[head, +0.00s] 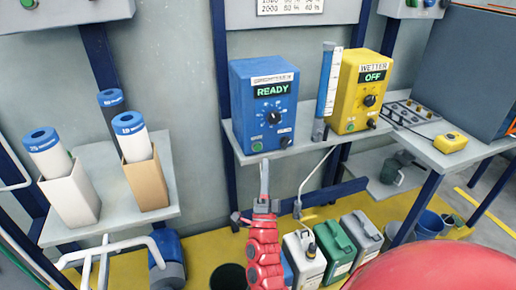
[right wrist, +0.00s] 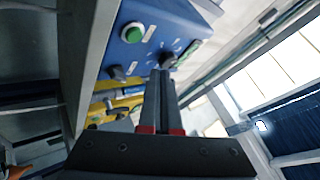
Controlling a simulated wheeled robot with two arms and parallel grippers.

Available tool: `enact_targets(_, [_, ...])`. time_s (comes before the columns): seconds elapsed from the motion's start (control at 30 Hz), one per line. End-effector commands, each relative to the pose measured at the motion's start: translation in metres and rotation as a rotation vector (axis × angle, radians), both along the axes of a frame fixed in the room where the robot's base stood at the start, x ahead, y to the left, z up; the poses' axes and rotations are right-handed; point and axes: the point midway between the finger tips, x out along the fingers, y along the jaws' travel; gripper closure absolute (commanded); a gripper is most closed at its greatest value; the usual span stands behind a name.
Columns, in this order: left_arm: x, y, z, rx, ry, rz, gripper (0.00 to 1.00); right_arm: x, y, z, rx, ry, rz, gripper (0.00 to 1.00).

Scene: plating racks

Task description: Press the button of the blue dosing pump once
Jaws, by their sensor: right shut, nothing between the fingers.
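The blue dosing pump (head: 263,85) stands on a grey shelf, its display reading READY. A dial sits mid-face, with a green button (head: 257,146) at lower left and a dark knob (head: 286,142) at lower right. In the right wrist view the green button (right wrist: 132,32) is unobstructed, above and left of my fingertips. My right gripper (head: 264,164) is shut and empty, pointing up just below the button in the head view. In the right wrist view its fingertips (right wrist: 161,74) overlap the pump face near the dial; whether they touch is unclear. My left gripper is not in view.
Blue-capped cartridges stand in holders on the left shelf (head: 87,186). Jerrycans (head: 335,248) and buckets (head: 430,225) sit below the shelf.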

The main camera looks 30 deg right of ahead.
Motion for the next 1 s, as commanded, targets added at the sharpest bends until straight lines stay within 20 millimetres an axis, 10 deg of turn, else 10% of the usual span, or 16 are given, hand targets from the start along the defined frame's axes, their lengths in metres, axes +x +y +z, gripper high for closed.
enact_targets(0.4, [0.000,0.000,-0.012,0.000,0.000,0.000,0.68,0.040,-0.010,-0.001,-0.001,-0.003,-0.001,1.00])
enact_targets(1.0, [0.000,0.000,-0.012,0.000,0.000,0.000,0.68,0.043,-0.010,0.001,-0.001,-0.003,-0.001,1.00])
